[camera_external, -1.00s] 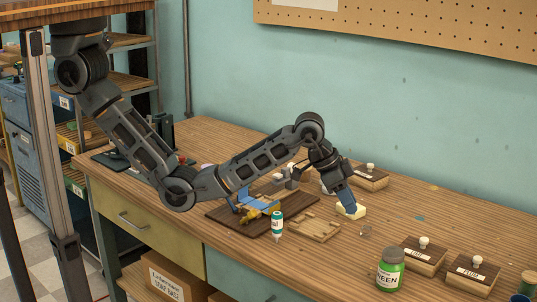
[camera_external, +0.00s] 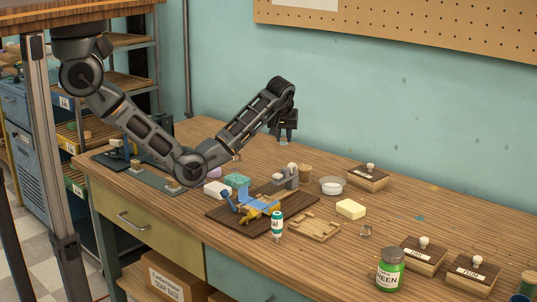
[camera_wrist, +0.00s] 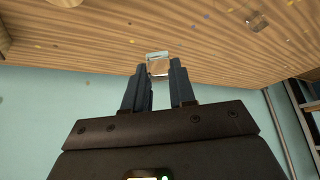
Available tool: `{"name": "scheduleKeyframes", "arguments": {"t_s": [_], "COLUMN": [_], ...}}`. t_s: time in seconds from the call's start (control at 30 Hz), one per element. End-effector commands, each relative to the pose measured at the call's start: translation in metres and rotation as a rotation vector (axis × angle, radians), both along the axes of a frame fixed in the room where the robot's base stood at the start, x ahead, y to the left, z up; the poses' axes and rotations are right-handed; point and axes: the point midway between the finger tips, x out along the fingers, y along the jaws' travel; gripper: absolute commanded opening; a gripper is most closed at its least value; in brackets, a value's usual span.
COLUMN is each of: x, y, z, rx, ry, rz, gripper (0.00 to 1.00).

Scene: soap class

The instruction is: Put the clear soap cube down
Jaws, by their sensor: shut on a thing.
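My gripper (camera_external: 285,135) is raised above the rear of the workbench, near the wall. In the wrist view its two dark fingers (camera_wrist: 160,82) are shut on a small clear soap cube (camera_wrist: 159,65), which sits at the fingertips. In the external view the held cube (camera_external: 284,147) shows faintly under the fingertips, apart from the bench. Another small clear cube (camera_external: 365,231) rests on the bench, right of the wooden tray.
The rear bench below my gripper looks clear.

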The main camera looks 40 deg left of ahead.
Motion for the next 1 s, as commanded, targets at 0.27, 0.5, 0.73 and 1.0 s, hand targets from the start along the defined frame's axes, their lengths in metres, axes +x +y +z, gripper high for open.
{"name": "scheduleKeyframes", "arguments": {"t_s": [0.27,0.5,0.73,1.0], "x": [0.005,-0.012,-0.026,-0.022], "y": [0.142,0.241,0.285,0.320], "z": [0.005,0.009,0.012,-0.009], "rx": [-0.001,-0.001,0.000,0.003], "ry": [0.001,0.001,0.000,0.002], "rz": [0.468,0.819,0.987,1.015], "gripper": [0.00,0.00,0.00,0.00]}}
